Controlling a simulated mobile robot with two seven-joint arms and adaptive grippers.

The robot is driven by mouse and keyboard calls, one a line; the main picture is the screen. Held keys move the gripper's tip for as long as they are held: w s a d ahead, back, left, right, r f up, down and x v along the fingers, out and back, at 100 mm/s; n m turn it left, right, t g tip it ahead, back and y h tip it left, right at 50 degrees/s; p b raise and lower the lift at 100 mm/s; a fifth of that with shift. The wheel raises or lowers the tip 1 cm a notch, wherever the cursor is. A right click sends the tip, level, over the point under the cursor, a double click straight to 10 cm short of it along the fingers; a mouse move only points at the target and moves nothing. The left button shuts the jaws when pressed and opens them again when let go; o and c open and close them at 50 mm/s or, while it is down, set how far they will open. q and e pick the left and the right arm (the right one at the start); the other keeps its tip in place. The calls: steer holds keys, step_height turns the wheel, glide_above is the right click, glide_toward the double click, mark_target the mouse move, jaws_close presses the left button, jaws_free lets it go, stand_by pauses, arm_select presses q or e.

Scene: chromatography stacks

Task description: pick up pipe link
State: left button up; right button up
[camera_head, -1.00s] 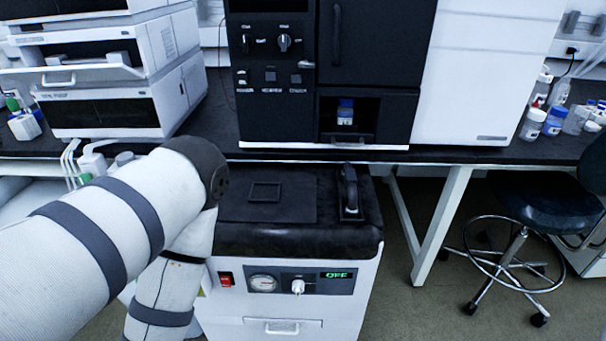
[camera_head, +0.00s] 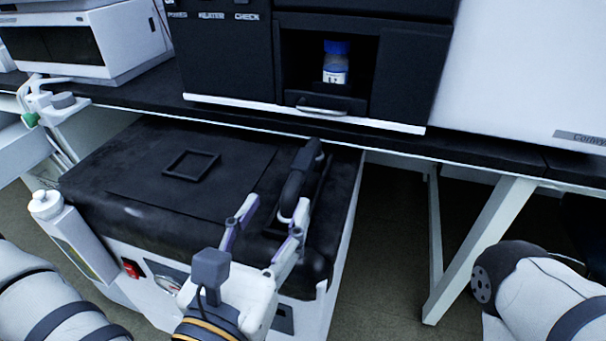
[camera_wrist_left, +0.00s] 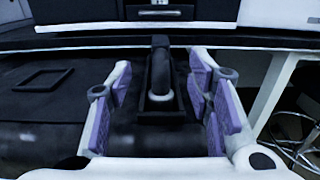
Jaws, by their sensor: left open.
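The pipe link is a black curved pipe (camera_head: 300,172) standing on the right part of a floor unit's black top, with a pale ring low on it. It also shows in the left wrist view (camera_wrist_left: 161,68), upright between the fingers in the picture. My left gripper (camera_head: 268,222) is open and empty, on the near side of the pipe link. In the left wrist view its purple-padded fingers (camera_wrist_left: 164,110) are wide apart, one on each side of the pipe. I cannot tell whether they touch it. My right gripper is out of view.
The floor unit's black top (camera_head: 130,165) carries a square black frame (camera_head: 191,165). A bench edge (camera_head: 400,150) passes behind and above the pipe. A black instrument with a blue-capped bottle (camera_head: 336,62) stands on the bench. A bench leg (camera_head: 480,245) is at the right.

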mark_target(298, 173)
arm_select(q)
steer(key=b+x, duration=0.2)
steer(key=x, duration=0.1)
steer(key=shift+d+f, duration=0.2)
steer(key=shift+d, duration=0.05)
steer(key=x, duration=0.8)
steer(key=shift+w+a+f, duration=0.1)
steer(key=shift+w, duration=0.35)
jaws_close()
